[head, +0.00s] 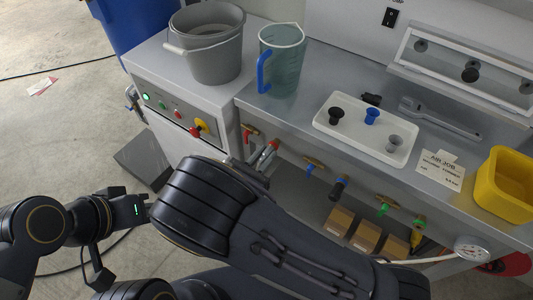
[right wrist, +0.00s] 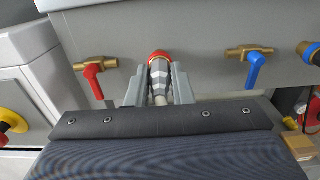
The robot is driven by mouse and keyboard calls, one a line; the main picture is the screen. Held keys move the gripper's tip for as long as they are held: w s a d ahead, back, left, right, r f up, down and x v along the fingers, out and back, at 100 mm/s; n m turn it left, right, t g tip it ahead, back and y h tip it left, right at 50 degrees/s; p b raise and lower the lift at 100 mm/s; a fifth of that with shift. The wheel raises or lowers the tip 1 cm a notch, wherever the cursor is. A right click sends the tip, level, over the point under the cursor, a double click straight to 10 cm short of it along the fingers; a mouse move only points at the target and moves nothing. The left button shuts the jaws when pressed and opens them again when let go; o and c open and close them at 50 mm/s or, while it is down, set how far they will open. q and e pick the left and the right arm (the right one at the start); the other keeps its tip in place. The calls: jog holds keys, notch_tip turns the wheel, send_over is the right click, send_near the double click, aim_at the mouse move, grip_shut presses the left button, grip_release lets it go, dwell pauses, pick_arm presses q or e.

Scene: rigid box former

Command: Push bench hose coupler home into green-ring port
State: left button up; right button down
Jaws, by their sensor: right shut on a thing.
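My right gripper (right wrist: 158,88) is shut on a grey ribbed hose coupler (right wrist: 159,77) at the bench front. The coupler's far end meets a red-ring port (right wrist: 158,56); how deep it sits is unclear. In the head view my right gripper (head: 264,158) shows small beyond my forearm, at the same port. The green-ring port (head: 419,221) is farther right on the front panel, beyond the green-handled valve (head: 383,208), apart from my right gripper. My left arm comes in at the left; its jaws are not clear.
A red-handled valve (right wrist: 92,72) and a blue-handled valve (right wrist: 254,66) flank the held coupler. A dark fitting with a blue ring (head: 339,187) is farther right. A gauge (head: 472,248) stands at the right. Boxes (head: 365,237) sit below the ports.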

jog(key=shift+v, duration=2.95)
